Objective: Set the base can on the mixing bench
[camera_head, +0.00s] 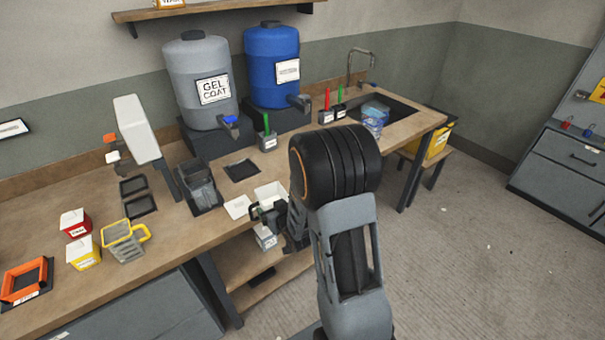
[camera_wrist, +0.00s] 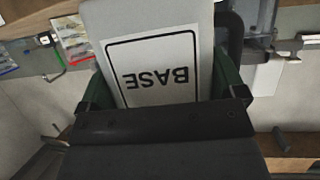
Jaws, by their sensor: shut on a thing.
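My gripper (camera_head: 268,212) is shut on the base can (camera_wrist: 150,75), whose pale side fills the upper middle of the wrist view. Its white label reads BASE, upside down there, between my two dark green fingers. In the head view a pale part of the can (camera_head: 265,240) shows below my gripper, at the front edge of the wooden mixing bench (camera_head: 185,238). My arm and jaws hide much of it. I cannot tell the gap between can and bench.
A white square (camera_head: 238,207) lies flat left of my gripper. A grey jug (camera_head: 199,187), a yellow-handled jug (camera_head: 127,243), red (camera_head: 75,222) and yellow (camera_head: 83,252) cartons stand further left. Gel coat (camera_head: 200,80) and blue (camera_head: 272,65) drums stand behind. Bare wood lies between.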

